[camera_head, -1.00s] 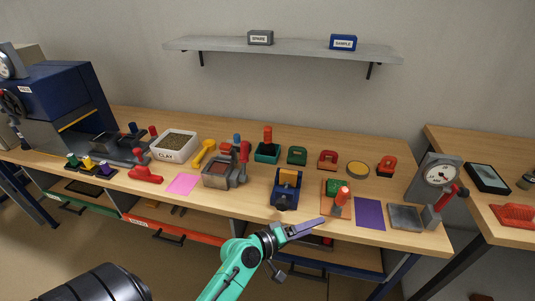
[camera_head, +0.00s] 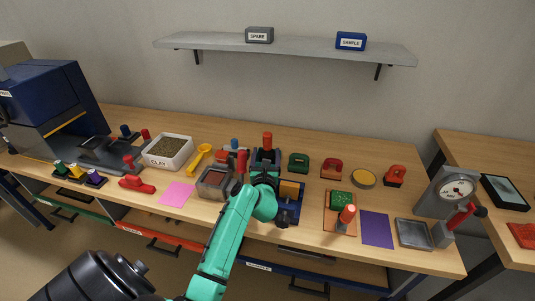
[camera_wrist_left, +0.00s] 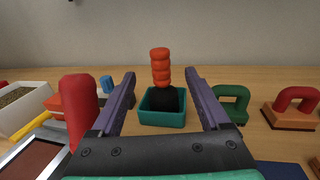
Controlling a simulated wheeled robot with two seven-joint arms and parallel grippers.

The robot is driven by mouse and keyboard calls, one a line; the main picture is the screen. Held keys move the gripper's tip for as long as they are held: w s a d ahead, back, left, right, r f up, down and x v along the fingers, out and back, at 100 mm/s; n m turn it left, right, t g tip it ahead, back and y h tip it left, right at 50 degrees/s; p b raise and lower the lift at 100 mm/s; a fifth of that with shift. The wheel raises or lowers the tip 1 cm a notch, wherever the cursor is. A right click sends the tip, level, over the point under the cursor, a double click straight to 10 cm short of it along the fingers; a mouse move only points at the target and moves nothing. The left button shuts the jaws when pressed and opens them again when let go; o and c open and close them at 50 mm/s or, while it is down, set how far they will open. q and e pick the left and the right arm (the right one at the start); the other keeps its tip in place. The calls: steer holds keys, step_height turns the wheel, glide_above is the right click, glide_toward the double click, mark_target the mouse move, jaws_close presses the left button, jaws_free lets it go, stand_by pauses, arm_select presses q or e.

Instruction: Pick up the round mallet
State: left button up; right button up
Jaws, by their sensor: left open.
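What looks like the round mallet (camera_wrist_left: 161,68) stands upright in a teal open holder (camera_wrist_left: 150,118), its orange ridged handle up and its dark head down inside. Its orange handle also shows in the head view (camera_head: 267,140). My left gripper (camera_wrist_left: 160,80) is open, with one purple finger on either side of the handle in the wrist view. The fingers appear nearer to the camera than the handle, and no contact shows. In the head view the gripper (camera_head: 266,158) covers most of the holder. My right gripper is not in view.
A red-handled press (camera_wrist_left: 80,110) stands close left of the left finger. A green-handled block (camera_wrist_left: 230,103) and a red-handled block (camera_wrist_left: 292,107) stand to the right. The clay box (camera_head: 168,151) and yellow scoop (camera_head: 199,157) are on the left. A shelf (camera_head: 300,47) hangs above.

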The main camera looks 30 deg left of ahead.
mark_target(267, 140)
arm_select(q)
steer(key=x, duration=0.8)
steer(key=shift+w+a+f, duration=0.1)
steer(key=shift+w+f, duration=0.05)
steer(key=shift+w, duration=0.1)
steer(key=shift+s, duration=0.1)
jaws_close()
stand_by(0.7)
